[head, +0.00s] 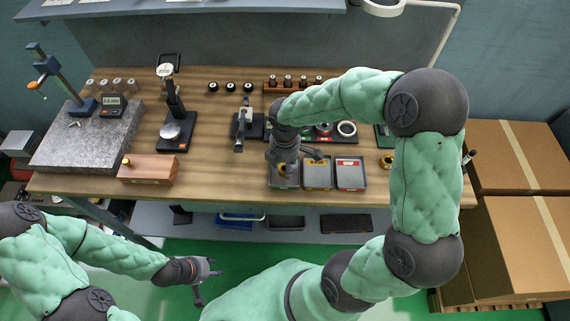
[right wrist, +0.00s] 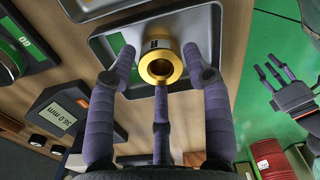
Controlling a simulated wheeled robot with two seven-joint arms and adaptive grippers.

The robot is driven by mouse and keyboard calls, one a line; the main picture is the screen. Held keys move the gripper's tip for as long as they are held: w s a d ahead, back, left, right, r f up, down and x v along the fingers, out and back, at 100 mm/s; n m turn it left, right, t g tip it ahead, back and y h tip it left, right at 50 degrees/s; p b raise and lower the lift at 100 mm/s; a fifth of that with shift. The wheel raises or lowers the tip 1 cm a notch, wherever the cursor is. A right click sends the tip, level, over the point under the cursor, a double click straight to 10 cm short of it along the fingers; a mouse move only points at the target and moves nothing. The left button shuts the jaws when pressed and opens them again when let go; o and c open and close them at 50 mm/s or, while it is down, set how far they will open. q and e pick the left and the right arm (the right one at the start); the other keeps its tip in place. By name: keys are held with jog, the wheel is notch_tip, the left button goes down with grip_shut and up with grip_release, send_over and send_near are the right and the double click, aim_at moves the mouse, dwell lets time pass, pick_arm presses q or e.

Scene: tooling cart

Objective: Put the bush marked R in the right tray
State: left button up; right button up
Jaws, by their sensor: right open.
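A brass-coloured bush (right wrist: 160,65) with a hole through it shows in the right wrist view. In the head view the right gripper (head: 283,168) hangs over that left tray. The right tray (head: 351,185) has a red label and looks empty. My left gripper (head: 204,280) is open and empty, away from the bench.
The middle tray (head: 318,185) has a yellow label and stands between the other two. Gauges and a wooden block (head: 148,170) stand to the left on the bench. Another brass-coloured ring (head: 386,162) lies right of the trays. Cardboard boxes (head: 510,155) stand at the right.

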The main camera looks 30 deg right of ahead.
pick_arm(q)
notch_tip(320, 180, up, 3)
jog(key=p, duration=0.3)
pick_arm(e)
notch_tip(320, 180, up, 12)
jog(key=shift+f, duration=0.15)
